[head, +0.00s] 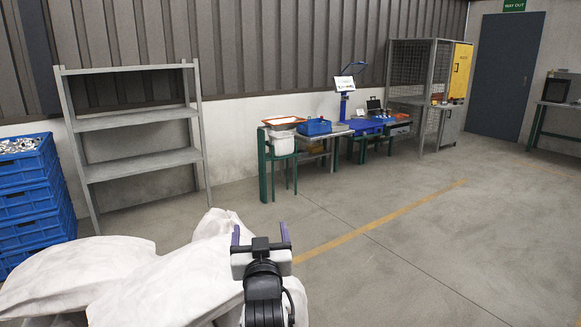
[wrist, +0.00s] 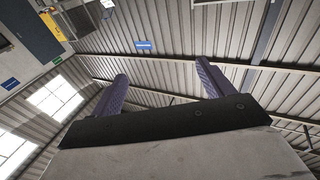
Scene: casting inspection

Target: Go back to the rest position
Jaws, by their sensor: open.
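My gripper (head: 260,235) is at the bottom centre of the head view, raised in front of my white-covered arm. Its two purple fingers stand apart with nothing between them. In the wrist view the gripper (wrist: 163,82) shows both fingers spread and empty, with the ceiling and wall behind them. No object touches the fingers.
Stacked blue crates (head: 32,200) stand at the left beside an empty grey shelf (head: 138,122). A workbench with a blue bin (head: 314,127) and a screen (head: 345,84) stands along the back wall. A mesh cage (head: 411,72) is further right. The floor (head: 440,240) ahead and right is clear.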

